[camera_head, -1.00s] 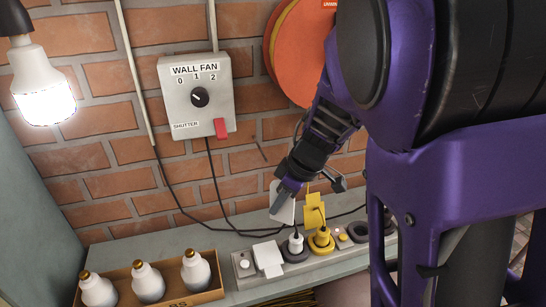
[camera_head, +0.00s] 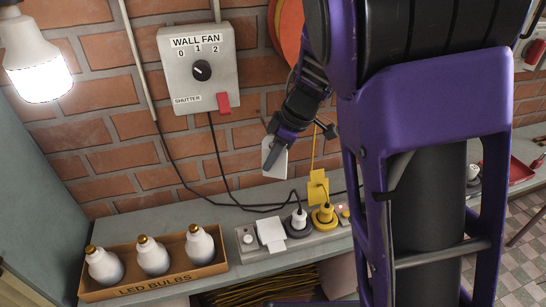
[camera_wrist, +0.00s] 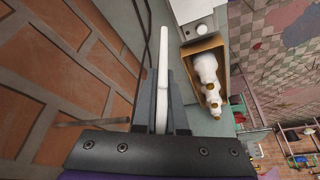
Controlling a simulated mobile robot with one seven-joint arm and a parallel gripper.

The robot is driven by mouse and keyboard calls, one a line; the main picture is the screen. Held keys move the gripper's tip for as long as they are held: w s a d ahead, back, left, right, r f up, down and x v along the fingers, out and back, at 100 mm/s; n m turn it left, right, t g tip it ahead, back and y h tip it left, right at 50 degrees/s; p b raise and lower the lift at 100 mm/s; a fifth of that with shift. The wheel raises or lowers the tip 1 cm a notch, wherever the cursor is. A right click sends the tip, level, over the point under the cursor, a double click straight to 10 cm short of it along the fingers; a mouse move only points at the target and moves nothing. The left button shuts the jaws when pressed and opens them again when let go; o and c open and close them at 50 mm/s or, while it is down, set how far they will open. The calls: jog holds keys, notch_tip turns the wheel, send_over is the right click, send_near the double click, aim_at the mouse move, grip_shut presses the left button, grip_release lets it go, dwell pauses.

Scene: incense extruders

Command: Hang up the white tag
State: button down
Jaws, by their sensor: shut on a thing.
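My gripper (camera_head: 278,154) is shut on the white tag (camera_head: 267,152), a thin flat plate held upright in front of the brick wall, above the socket strip. In the wrist view the tag (camera_wrist: 162,75) shows edge-on between the two fingers of my gripper (camera_wrist: 161,105). The fingers hide part of it, and I cannot make out its hole. A thin metal nail (camera_wrist: 92,123) sticks out of the bricks to the left of the fingers in the wrist view, apart from the tag.
The socket strip (camera_head: 331,238) carries a white flat piece (camera_head: 271,234), a black plug and a yellow plug (camera_head: 325,213) with a yellow tag (camera_head: 318,188). A box of bulbs (camera_head: 196,272) stands left. The wall-fan switch (camera_head: 201,70) and hanging cables are near my gripper.

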jog(key=w, duration=0.2)
jog(key=w+a, duration=0.1)
jog(key=w, duration=0.1)
jog(key=shift+w+a+f, duration=0.1)
jog(key=shift+w+a, duration=0.05)
jog(key=shift+w, duration=0.1)
jog(key=shift+w+a+f, duration=0.1)
jog(key=shift+a, duration=0.05)
dwell(0.4)
jog(key=shift+f, duration=0.1)
dwell(0.4)
jog(key=c, duration=1)
grip_release()
jog(key=shift+w+a, duration=0.1)
jog(key=shift+o, duration=1.4)
jog(key=shift+w+a+f, duration=0.3)
jog(key=shift+w+f, duration=0.05)
jog(key=shift+o, duration=0.9)
jog(key=shift+d+r, duration=0.1)
jog(key=shift+d, duration=0.1)
